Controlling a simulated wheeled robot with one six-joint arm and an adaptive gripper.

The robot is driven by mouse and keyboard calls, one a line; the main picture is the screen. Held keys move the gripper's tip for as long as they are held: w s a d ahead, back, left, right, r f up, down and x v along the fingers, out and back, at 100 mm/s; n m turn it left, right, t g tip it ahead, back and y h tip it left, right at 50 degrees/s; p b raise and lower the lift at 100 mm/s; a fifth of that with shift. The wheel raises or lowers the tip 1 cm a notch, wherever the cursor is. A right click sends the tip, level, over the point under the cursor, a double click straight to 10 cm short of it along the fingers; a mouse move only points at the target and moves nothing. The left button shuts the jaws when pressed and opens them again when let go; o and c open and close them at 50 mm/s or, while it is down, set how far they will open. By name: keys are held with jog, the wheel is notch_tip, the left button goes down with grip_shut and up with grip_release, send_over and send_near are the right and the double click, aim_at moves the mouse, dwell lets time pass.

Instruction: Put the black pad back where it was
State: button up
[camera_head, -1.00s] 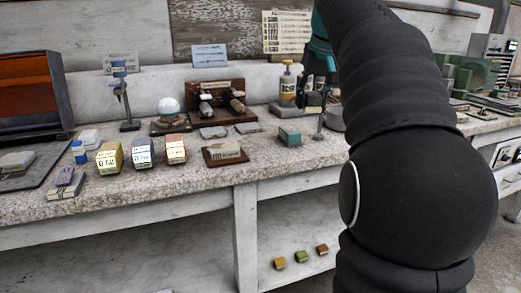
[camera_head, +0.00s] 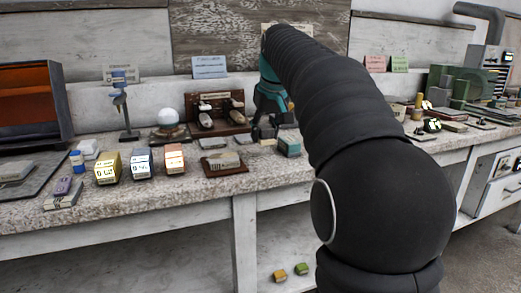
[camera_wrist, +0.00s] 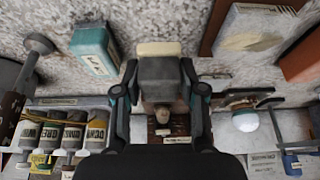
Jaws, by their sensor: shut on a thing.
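My gripper (camera_wrist: 160,92) is shut on a dark grey block, which I take for the black pad (camera_wrist: 162,78), in the middle of the wrist view. A cream block (camera_wrist: 158,48) shows just beyond the pad's edge; I cannot tell whether they touch. In the head view my gripper (camera_head: 268,130) is low over the back of the bench, left of the teal box (camera_head: 289,145). The pad cannot be made out clearly there. The teal box also shows left of the gripper in the wrist view (camera_wrist: 93,50).
A brown stand (camera_head: 219,110) with two pale pieces is left of my gripper. A wooden plaque (camera_head: 225,165) lies in front. A white sphere (camera_head: 168,117) and three labelled boxes, one yellow (camera_head: 107,168), stand further left. Labelled bottles (camera_wrist: 72,132) show in the wrist view.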

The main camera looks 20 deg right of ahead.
aim_at(261, 160)
jog(key=shift+w+a+f, duration=0.35)
jog(key=shift+a+f, duration=0.05)
jog(key=shift+a, duration=0.05)
jog(key=shift+f+b, duration=0.4)
jog(key=shift+f, duration=1.55)
jog(key=shift+f, duration=0.15)
jog(key=o, duration=1)
